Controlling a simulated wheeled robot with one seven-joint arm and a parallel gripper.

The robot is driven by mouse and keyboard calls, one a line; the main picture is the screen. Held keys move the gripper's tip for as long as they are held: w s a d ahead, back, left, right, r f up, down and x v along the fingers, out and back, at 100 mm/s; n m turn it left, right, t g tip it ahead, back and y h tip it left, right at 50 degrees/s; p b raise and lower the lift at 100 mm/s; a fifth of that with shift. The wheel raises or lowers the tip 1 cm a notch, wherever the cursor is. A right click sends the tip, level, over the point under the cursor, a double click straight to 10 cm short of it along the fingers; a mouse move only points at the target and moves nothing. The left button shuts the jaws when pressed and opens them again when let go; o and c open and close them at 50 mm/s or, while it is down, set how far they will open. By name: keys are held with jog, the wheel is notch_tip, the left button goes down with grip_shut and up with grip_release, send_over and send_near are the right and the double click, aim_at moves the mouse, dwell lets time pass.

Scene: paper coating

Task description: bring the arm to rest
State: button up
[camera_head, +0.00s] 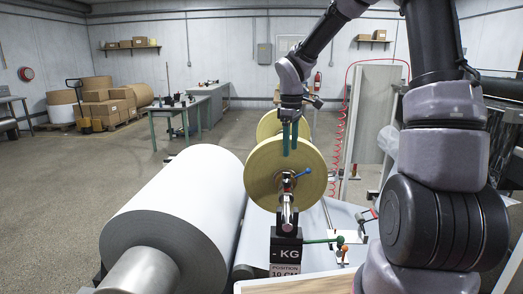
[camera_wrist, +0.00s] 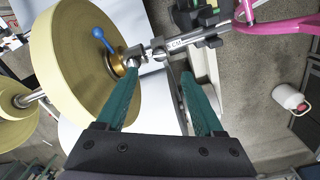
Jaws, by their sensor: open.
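My arm reaches down from the upper right in the head view. My gripper (camera_head: 290,140) has green fingers pointing down, in front of the upper part of a cream paper roll (camera_head: 262,176). In the wrist view the gripper (camera_wrist: 160,76) is open, its two fingers apart. A metal bracket (camera_wrist: 173,72) on the roll's shaft shows between and beyond the fingertips; I cannot tell whether they touch it. The cream roll (camera_wrist: 75,75) with a blue-handled lever (camera_wrist: 103,40) is beside the left finger. Nothing is visibly held.
A big white roll (camera_head: 178,205) lies left of the shaft. A black KG position block (camera_head: 286,250) stands in front. A pink part (camera_wrist: 275,25) and a white canister (camera_wrist: 290,99) show in the wrist view.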

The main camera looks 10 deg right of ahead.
jog(key=s+d+r+m+t+y, duration=0.1)
jog(key=s+d+r+m+t, duration=0.1)
jog(key=s+r+m, duration=0.5)
jog(key=s+d+r+m+t+y, duration=0.1)
jog(key=s+d+r+m+t, duration=0.2)
jog(key=s+r+m+t, duration=0.2)
jog(key=s+r+m, duration=0.3)
jog(key=s+r, duration=0.3)
jog(key=s, duration=0.4)
jog(key=shift+s+d, duration=0.2)
jog(key=shift+d, duration=0.05)
